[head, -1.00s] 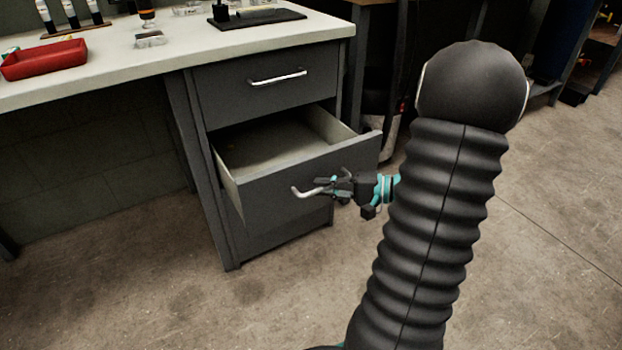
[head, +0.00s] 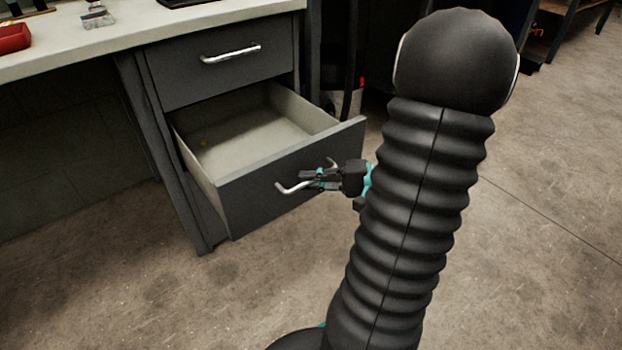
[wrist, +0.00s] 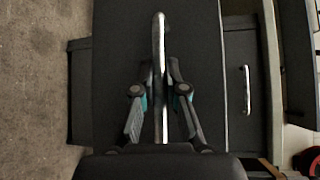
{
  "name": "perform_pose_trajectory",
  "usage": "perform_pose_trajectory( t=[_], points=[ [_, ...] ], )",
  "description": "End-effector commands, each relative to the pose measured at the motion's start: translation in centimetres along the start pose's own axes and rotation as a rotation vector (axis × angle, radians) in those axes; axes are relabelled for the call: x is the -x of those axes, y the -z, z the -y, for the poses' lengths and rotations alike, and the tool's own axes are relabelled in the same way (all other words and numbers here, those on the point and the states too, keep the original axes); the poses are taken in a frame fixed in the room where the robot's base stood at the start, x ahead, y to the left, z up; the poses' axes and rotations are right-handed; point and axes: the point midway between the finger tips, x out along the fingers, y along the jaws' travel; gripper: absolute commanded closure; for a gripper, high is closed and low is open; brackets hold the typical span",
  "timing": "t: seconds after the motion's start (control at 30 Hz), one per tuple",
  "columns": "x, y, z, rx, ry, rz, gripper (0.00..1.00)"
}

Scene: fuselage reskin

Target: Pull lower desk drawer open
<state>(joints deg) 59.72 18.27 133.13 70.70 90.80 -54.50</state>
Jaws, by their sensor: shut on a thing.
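The lower desk drawer (head: 290,183) is pulled well out of the grey desk cabinet in the head view, its pale inside showing.
The upper drawer (head: 222,75) is shut, with its own silver handle. The pale desktop (head: 130,35) carries a red tray (head: 14,38) at the left. Open concrete floor (head: 210,300) lies in front of the desk.

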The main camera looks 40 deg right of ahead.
Motion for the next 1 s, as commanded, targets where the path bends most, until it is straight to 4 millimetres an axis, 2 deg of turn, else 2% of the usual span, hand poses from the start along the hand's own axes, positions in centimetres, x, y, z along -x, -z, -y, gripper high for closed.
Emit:
perform_pose_trajectory(
  t=[0.03,0.07,0.1,0.17,0.43,0.57,0.77,1.0],
  points=[
    [0.0,0.1,0.0,0.001,-0.001,-0.002,1.00],
    [0.0,0.1,0.0,0.001,0.000,-0.002,0.84],
    [0.0,0.1,0.0,0.001,0.000,-0.002,0.74],
    [0.0,0.1,0.0,0.001,0.000,-0.002,0.63],
    [0.1,0.1,0.0,0.000,0.000,-0.002,0.63],
    [0.7,0.1,0.0,0.000,0.000,-0.004,0.63],
    [3.8,0.2,0.0,0.000,0.000,-0.008,0.63],
    [8.6,0.2,-0.1,0.000,0.001,-0.008,0.63]
  ],
)
